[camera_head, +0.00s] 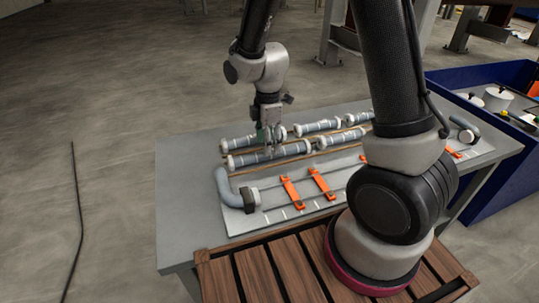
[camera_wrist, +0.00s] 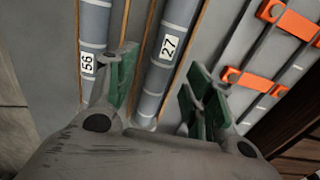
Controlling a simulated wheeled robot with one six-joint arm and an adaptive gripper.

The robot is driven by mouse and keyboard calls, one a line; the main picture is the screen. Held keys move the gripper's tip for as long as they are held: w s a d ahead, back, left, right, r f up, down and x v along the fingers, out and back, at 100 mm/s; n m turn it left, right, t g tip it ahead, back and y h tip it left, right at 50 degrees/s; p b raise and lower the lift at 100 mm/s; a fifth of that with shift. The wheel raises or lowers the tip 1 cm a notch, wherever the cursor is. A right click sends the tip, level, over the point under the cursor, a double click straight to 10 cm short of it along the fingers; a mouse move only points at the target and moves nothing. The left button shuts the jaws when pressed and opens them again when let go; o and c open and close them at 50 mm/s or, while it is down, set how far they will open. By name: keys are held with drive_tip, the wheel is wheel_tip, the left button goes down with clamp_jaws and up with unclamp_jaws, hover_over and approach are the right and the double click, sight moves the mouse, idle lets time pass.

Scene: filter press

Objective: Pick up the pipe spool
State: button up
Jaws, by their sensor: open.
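Several grey pipe spools with pale flanged ends lie in two rows between thin wooden strips on the table. The front left spool (camera_head: 250,158) is below my gripper (camera_head: 269,140) in the head view. In the wrist view, a spool labelled 27 (camera_wrist: 157,78) runs between my two open green-padded fingers (camera_wrist: 160,82). A spool labelled 56 (camera_wrist: 92,35) lies left of it, partly behind the left finger. My gripper is open and holds nothing. Whether the pads touch spool 27 cannot be told.
Orange clamps (camera_head: 292,192) sit on a pale plate with thin rods and a grey elbow pipe (camera_head: 228,188). The grey table (camera_head: 180,170) is bare at its left end. A blue bin (camera_head: 500,75) with assorted parts stands at right. A slatted wooden surface (camera_head: 285,265) is in front.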

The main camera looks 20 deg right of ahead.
wheel_tip(320, 180, down, 4)
drive_tip(key=shift+s, duration=0.1)
